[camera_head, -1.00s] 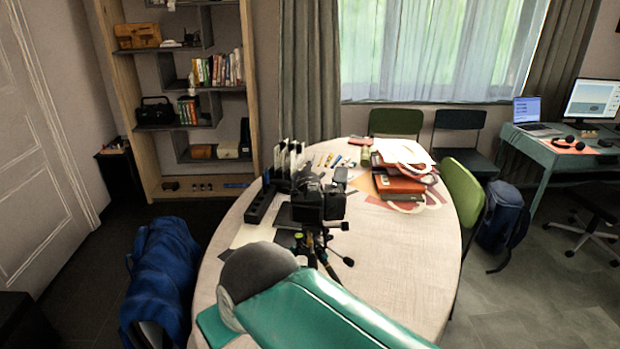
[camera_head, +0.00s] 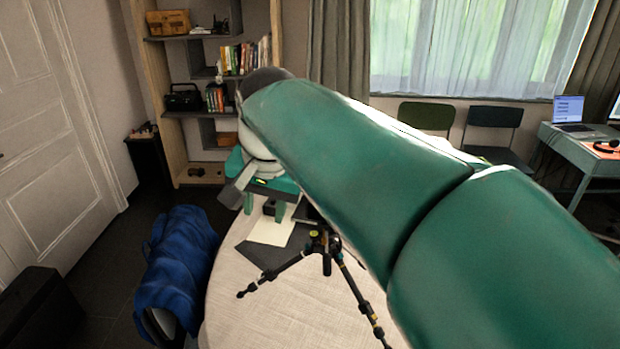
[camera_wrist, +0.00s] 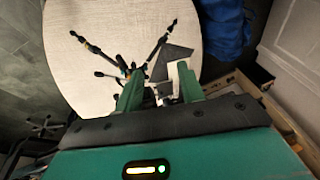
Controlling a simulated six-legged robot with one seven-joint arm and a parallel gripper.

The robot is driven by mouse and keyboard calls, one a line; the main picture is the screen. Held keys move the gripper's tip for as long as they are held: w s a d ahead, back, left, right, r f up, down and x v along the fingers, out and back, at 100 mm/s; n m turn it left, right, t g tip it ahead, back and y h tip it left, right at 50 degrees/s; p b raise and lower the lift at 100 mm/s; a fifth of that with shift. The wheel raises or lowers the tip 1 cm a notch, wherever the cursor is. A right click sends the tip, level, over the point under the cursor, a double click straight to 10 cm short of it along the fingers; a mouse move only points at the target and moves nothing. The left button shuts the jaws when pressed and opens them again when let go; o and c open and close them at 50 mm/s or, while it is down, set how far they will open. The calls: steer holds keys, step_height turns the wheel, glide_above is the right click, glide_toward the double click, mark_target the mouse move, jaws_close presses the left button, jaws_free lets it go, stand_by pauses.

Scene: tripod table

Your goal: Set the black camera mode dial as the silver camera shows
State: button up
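A black tripod (camera_head: 318,245) stands on the table with its legs spread. It also shows in the wrist view (camera_wrist: 122,68), beyond my gripper fingers. The black camera and its mode dial are hidden behind my arm in the head view, and I cannot make them out in the wrist view. I see no silver camera in either current view. My gripper (camera_head: 265,207) points down over the table, left of the tripod. In the wrist view its two green fingers (camera_wrist: 159,73) are spread apart, with no object visibly held.
The pale round table (camera_head: 265,312) holds a white sheet (camera_head: 270,232) and a dark grey sheet (camera_head: 275,252) near the tripod. My arm hides much of the table. The table's front left part is bare.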

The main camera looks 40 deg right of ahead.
steer(key=w+d+r+m+g, duration=0.2)
steer(key=w+d+r+m, duration=0.1)
steer(key=w+d+m, duration=0.45)
steer(key=w+d+r+m+g, duration=0.25)
steer(key=w+d+m, duration=0.25)
steer(key=d+m, duration=0.45)
steer(key=shift+n+t, duration=0.45)
steer(key=shift+n, duration=0.15)
steer(key=f, duration=0.4)
steer(key=d+f, duration=0.1)
steer(key=f, duration=0.8)
steer(key=shift+d+f, duration=0.25)
steer(key=shift+d, duration=0.1)
steer(key=shift+c, duration=0.5)
jaws_close()
